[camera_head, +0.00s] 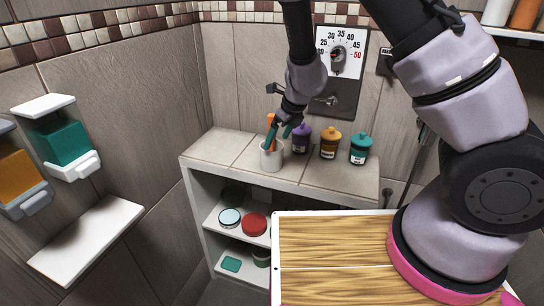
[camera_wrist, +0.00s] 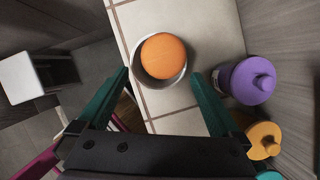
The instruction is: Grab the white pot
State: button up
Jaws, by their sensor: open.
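The white pot (camera_head: 272,159) stands on the tiled ledge, with a tall orange item (camera_head: 271,133) upright inside it. In the wrist view the white pot (camera_wrist: 146,78) shows as a round rim around the orange item's round top (camera_wrist: 163,55). My gripper (camera_head: 278,140) is open, with teal fingers, just above and around the pot's top in the head view. In the wrist view my gripper (camera_wrist: 160,75) has one finger on each side of the pot's near edge, with gaps. Whether a finger touches the pot I cannot tell.
A purple jar (camera_head: 301,140) stands close right of the pot, then an amber jar (camera_head: 330,146) and a teal jar (camera_head: 360,149). The tiled ledge (camera_head: 215,144) is clear left of the pot. A shower control panel (camera_head: 345,95) is on the wall behind.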

aim_at(274, 143)
jog(key=x, duration=0.5)
jog(key=shift+s+a, duration=0.1)
jog(key=shift+a, duration=0.05)
jog(key=c, duration=1.4)
